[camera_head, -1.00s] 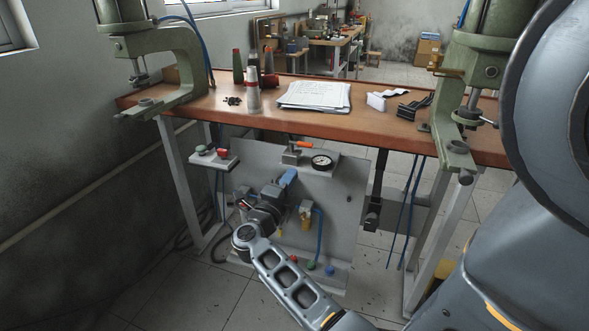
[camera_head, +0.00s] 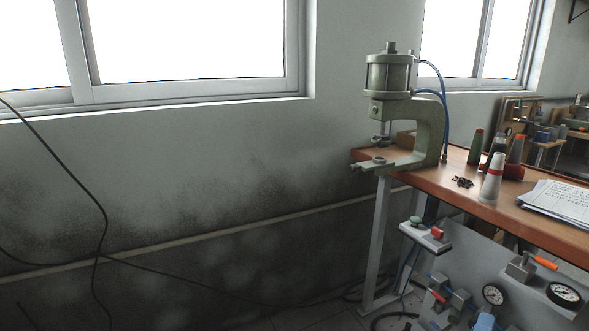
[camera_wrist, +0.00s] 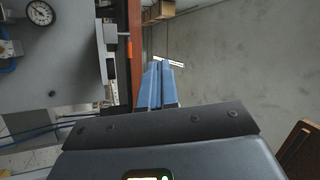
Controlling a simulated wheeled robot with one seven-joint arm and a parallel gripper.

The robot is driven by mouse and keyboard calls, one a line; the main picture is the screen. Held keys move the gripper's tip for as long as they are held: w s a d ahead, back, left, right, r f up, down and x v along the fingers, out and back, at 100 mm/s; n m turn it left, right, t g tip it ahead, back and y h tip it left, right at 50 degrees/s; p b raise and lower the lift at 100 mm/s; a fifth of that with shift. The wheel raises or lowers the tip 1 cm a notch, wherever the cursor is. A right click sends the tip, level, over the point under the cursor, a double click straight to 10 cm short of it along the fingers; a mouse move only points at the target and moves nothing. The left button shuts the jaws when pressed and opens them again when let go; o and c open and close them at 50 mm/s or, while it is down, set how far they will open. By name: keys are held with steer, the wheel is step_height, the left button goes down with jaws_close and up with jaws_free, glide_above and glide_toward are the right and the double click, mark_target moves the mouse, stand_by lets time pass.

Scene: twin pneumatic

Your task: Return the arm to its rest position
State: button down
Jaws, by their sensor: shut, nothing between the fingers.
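My gripper (camera_wrist: 158,84) shows in the wrist view as two blue fingers lying side by side, shut with nothing between them. It points into open room, with the grey panel to its left in that view.
A green pneumatic press (camera_head: 405,115) stands on the left end of the wooden bench (camera_head: 440,183). Thread cones (camera_head: 491,178) and papers (camera_head: 558,202) lie on the bench. A grey panel with a gauge (camera_head: 563,294) hangs below; a gauge (camera_wrist: 40,13) also shows in the wrist view.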

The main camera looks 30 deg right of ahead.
steer(key=s+a+r+n+t+y, duration=0.2)
steer(key=s+a+n+t+y, duration=0.1)
steer(key=s+a+n+y, duration=0.2)
steer(key=s+a+r+n+t+y, duration=0.1)
steer(key=s+a+n+t+y, duration=0.2)
steer(key=a+n+y, duration=0.6)
steer(key=s+a+r+n+t+y+p, duration=0.1)
steer(key=s+a+n+y, duration=0.6)
steer(key=a+n, duration=0.7)
steer(key=shift+s+a+r+n+t, duration=0.3)
steer(key=shift+a+r+n+t, duration=0.15)
steer(key=shift+r+t, duration=0.45)
